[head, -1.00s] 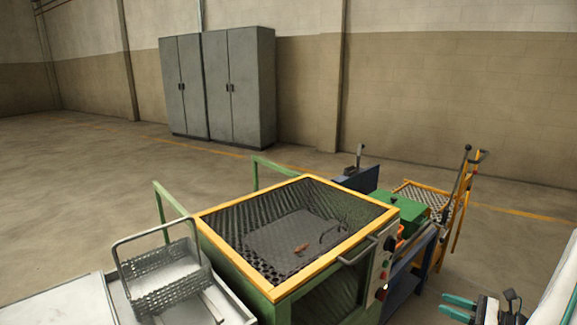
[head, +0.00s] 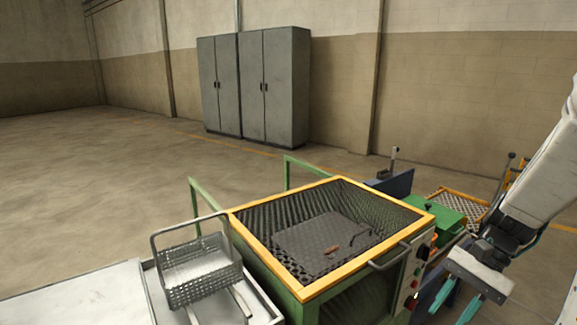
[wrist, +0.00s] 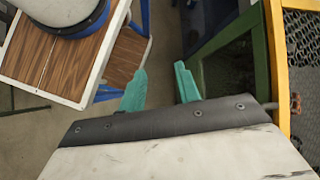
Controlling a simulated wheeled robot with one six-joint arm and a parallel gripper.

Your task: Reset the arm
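My gripper (head: 450,309) hangs at the lower right of the head view, with its teal fingers pointing down. It is to the right of the green and yellow furnace-like machine (head: 266,258), beside its control panel. In the wrist view the two teal fingers of my gripper (wrist: 160,70) stand apart with nothing between them, so it is open and empty. My white arm link comes down from the upper right of the head view.
The machine's yellow-framed mesh top (head: 349,281) holds a small reddish piece. A wire basket (head: 205,282) stands on a metal tray to the left. Grey cabinets (head: 288,90) stand at the back wall. A wood-topped table (wrist: 45,55) is at the wrist view's left. Open floor lies behind.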

